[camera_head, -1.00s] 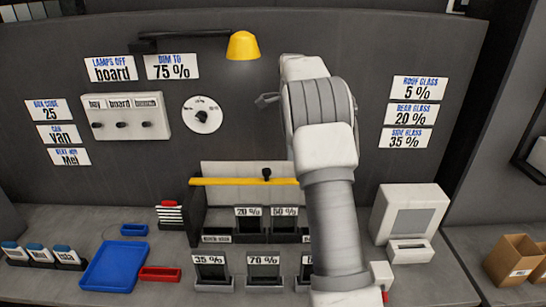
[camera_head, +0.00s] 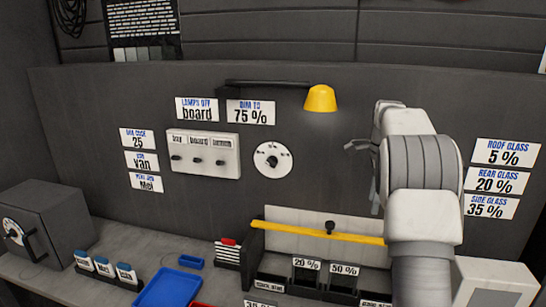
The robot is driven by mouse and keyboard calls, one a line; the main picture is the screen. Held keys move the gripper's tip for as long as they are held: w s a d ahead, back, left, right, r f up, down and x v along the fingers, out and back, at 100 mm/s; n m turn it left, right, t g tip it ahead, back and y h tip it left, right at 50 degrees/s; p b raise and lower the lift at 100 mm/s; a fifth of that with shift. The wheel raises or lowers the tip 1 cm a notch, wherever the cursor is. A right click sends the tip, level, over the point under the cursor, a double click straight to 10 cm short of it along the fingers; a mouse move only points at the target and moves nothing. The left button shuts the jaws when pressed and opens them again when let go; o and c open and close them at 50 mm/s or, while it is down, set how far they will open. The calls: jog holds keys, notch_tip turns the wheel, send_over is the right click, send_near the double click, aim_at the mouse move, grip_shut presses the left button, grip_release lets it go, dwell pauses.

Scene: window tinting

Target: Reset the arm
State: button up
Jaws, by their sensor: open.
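My gripper (camera_head: 360,146) is raised in front of the grey back panel, to the right of the round dial (camera_head: 272,160) and below the yellow lamp (camera_head: 320,98). Only its finger ends show past my wrist; they look apart, with nothing seen in them. My white and grey arm comes up from the bottom right and hides part of the bench and panel. A white box with three switches (camera_head: 203,153) is on the panel, left of the dial.
A white machine (camera_head: 500,282) stands at right.

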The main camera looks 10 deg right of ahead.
jog(key=s+a+r+n+t, duration=0.3)
jog(key=s+a+r+n, duration=0.75)
jog(key=s+a, duration=0.45)
jog(key=s+a+f+n+t, duration=0.1)
jog(key=s+a+f+n, duration=0.2)
jog(key=s+n, duration=0.3)
jog(key=s+a+f+n+t, duration=0.1)
jog(key=s+a+f+n, duration=0.2)
jog(key=s, duration=0.8)
jog(key=a+n, duration=0.2)
jog(key=n, duration=0.1)
jog(key=shift+f+t, duration=0.3)
jog(key=shift+f, duration=0.05)
jog(key=shift+s+d, duration=0.1)
jog(key=shift+d, duration=0.1)
